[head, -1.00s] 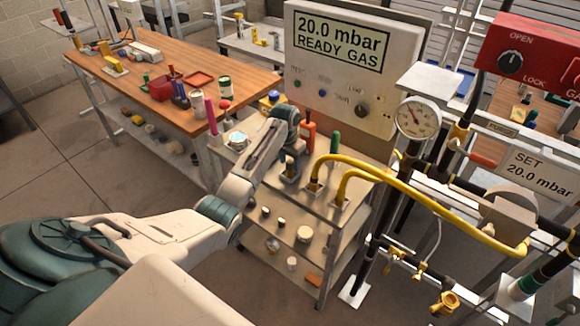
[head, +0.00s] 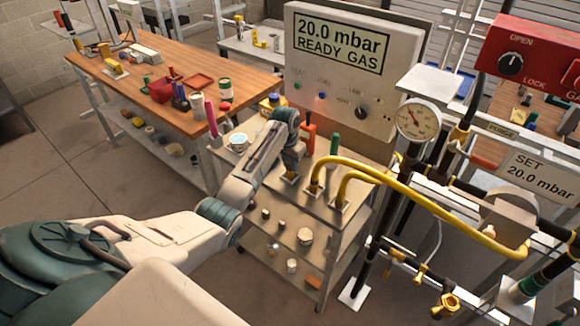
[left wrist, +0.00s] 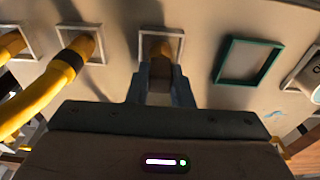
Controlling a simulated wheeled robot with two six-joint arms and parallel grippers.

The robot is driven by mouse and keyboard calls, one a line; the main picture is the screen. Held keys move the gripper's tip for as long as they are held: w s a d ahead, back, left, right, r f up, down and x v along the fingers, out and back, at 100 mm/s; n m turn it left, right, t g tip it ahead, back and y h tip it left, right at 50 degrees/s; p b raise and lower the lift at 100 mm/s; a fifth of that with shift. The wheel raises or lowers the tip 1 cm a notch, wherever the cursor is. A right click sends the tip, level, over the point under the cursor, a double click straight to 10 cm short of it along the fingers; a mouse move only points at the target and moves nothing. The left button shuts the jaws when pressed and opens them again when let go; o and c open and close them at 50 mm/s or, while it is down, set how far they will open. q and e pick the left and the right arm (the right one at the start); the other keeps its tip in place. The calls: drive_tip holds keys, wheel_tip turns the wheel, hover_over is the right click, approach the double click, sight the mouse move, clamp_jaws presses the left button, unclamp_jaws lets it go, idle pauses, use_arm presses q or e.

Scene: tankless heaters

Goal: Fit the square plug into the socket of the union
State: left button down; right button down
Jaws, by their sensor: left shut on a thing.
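In the head view my left gripper (head: 290,170) is low over the top of the metal cart (head: 313,205). In the left wrist view my left gripper (left wrist: 160,88) is shut on a brownish-orange piece (left wrist: 162,46). That piece stands in a pale square frame on the cart top. Its lower part and exact shape are hidden, so I cannot tell if it is the square plug. I cannot single out the union's socket; black pipework with brass fittings (head: 445,305) stands at the right. My right gripper is not in view.
Two yellow hoses (head: 400,178) rise from frames beside my left gripper and arch right to the pipework. An empty green frame (left wrist: 247,60) lies to the other side. A gauge (head: 417,119) and a grey panel (head: 345,65) stand behind. A wooden bench (head: 178,75) is at the left.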

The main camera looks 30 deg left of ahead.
use_arm(q)
wheel_tip(320, 180, up, 2)
drive_tip(key=shift+w+r+b, duration=0.1)
drive_tip(key=shift+r+b, duration=0.05)
drive_tip(key=shift+b, duration=0.6)
drive_tip(key=s+d+r, duration=0.2)
drive_tip(key=s+d, duration=0.8)
drive_tip(key=s, duration=0.2)
drive_tip(key=shift+s+b, duration=0.3)
drive_tip(key=shift+s, duration=0.1)
